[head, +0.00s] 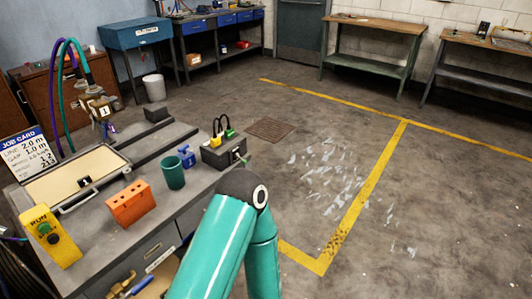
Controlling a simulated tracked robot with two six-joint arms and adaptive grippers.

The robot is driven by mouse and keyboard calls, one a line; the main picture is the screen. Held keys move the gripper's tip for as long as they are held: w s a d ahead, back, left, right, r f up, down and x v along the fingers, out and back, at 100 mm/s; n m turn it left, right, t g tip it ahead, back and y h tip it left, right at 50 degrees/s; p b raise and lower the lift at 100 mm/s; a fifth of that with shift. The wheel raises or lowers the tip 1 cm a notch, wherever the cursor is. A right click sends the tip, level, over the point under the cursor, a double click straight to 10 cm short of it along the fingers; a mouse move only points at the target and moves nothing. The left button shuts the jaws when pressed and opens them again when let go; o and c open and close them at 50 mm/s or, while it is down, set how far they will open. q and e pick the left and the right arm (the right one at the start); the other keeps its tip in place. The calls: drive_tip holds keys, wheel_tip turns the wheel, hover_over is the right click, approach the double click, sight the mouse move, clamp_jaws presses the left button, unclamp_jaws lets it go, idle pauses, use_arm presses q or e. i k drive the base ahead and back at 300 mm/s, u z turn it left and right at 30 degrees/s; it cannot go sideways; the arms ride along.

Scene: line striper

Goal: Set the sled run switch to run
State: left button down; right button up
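A yellow switch box (62,250) marked RUN stands at the near left end of the grey bench. Its face carries a green round part (44,228) and a dark round part below it. The picture is too small to tell which way the switch is set. One of my teal arms (215,250) rises from the bottom edge, bends at its elbow and goes back down out of the picture. Neither gripper shows, and nothing of mine touches the switch box.
Near the box are an orange block (131,204), a teal cup (173,172), a shallow tray (70,202) and a JOB CARD sign (25,152). Purple and green hoses (75,75) loop behind. A grey box (222,153) sits at the bench's right end. Open floor lies right.

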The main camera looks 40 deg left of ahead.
sight(237, 155)
drive_tip(key=u, duration=0.45)
drive_tip(key=i, duration=1.2)
drive_tip(key=u, duration=0.85)
drive_tip(key=k, duration=0.85)
drive_tip(key=u, duration=0.15)
drive_tip(key=i, duration=0.9)
drive_tip(key=z, duration=0.05)
